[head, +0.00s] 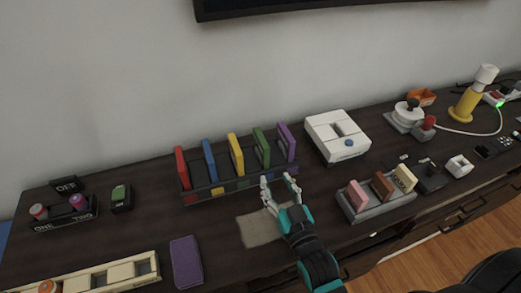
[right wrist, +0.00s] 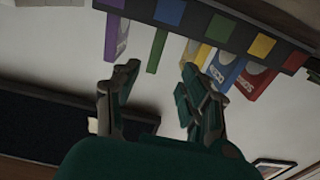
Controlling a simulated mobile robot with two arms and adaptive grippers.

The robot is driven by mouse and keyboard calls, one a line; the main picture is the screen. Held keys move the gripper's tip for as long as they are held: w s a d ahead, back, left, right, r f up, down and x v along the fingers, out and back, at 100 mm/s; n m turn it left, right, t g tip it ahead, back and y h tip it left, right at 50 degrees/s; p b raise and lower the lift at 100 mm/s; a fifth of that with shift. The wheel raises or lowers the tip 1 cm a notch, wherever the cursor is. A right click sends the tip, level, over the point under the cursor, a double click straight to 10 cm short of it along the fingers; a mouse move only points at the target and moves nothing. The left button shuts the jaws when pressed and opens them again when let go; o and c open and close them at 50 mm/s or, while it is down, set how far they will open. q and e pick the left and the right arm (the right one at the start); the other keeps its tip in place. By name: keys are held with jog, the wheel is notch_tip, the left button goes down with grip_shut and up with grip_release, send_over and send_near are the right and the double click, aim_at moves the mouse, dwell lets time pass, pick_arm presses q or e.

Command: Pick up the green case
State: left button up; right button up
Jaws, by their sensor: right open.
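The green case (head: 262,147) stands upright in a dark rack (head: 215,188), between a yellow case and a purple case. It also shows upside down in the right wrist view (right wrist: 158,48). My right gripper (head: 278,182) is open and empty, just in front of the rack near the green and purple cases. In the right wrist view its fingers (right wrist: 157,72) are spread, with the green case ahead between them. The gripper appears apart from the case. My left gripper is not in view.
The rack also holds a red case (head: 182,167), a blue case (head: 209,159), a yellow case (head: 236,153) and a purple case (head: 287,142). A white device (head: 337,136) stands right of it. A grey tray (head: 378,208) with blocks lies right of my gripper.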

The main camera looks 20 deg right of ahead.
aim_at(265, 159)
jog(key=w, duration=0.7)
jog(key=shift+a, duration=0.1)
jog(key=shift+w, duration=0.65)
jog(key=w, duration=0.4)
jog(key=shift+d+r+p, duration=0.2)
jog(key=shift+r+p, duration=0.15)
jog(key=shift+p, duration=0.05)
jog(key=shift+w, duration=0.6)
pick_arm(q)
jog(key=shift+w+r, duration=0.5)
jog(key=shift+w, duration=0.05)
pick_arm(e)
grip_shut()
